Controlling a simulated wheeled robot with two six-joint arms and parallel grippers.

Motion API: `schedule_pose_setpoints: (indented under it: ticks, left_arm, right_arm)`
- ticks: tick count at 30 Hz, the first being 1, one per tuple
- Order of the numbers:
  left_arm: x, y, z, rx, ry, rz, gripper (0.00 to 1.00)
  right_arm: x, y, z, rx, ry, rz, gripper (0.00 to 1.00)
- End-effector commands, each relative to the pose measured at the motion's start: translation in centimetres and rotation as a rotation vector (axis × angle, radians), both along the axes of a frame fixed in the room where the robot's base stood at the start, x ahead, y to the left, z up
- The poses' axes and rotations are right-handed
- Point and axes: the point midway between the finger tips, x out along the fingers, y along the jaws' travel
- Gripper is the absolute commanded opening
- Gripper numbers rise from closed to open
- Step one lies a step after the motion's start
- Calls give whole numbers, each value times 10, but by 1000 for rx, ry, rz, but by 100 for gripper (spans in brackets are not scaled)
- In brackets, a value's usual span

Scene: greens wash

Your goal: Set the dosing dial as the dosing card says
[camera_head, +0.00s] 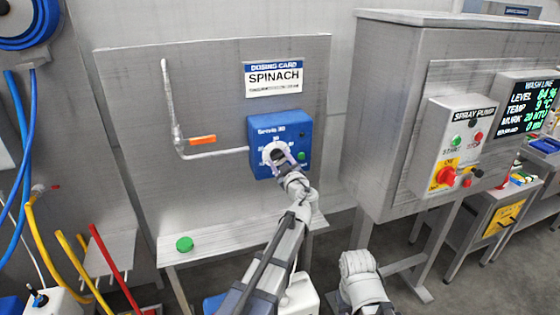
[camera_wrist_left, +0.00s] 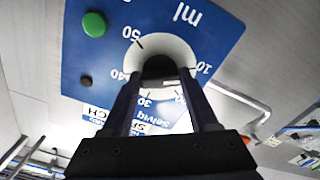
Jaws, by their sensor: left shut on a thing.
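The dosing card (camera_head: 273,78) on the steel panel reads "DOSING CARD" and "SPINACH"; its smaller line is too small to read. Below it is the blue dosing box (camera_head: 262,128) with a pale round dial (camera_head: 268,150). My left gripper (camera_head: 278,156) is shut on the dial's knob. In the left wrist view, the two fingers of my left gripper (camera_wrist_left: 163,80) close on the dark knob of the dial (camera_wrist_left: 178,48). The marks 10, 30, 40, 50 and "ml" show upside down; the fingers hide part of the scale, and I cannot tell the setting.
The box carries a green button (camera_wrist_left: 94,24) and a small dark one (camera_wrist_left: 86,81). An orange-handled pipe (camera_head: 202,140) runs left of the box. The spray pump box (camera_head: 446,120) is to the right.

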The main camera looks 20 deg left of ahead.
Motion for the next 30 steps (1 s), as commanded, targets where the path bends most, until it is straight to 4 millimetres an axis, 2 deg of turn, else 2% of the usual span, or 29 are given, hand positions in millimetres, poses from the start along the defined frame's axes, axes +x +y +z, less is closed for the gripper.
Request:
schedule_pose_setpoints:
  ticks: [13,30]
  left_arm:
    - [0,0,0,73,50,1,4]
    - [-1,1,0,496,336,1,4]
  right_arm:
    - [0,0,0,0,0,0,50]
    - [0,0,0,0,0,0,50]
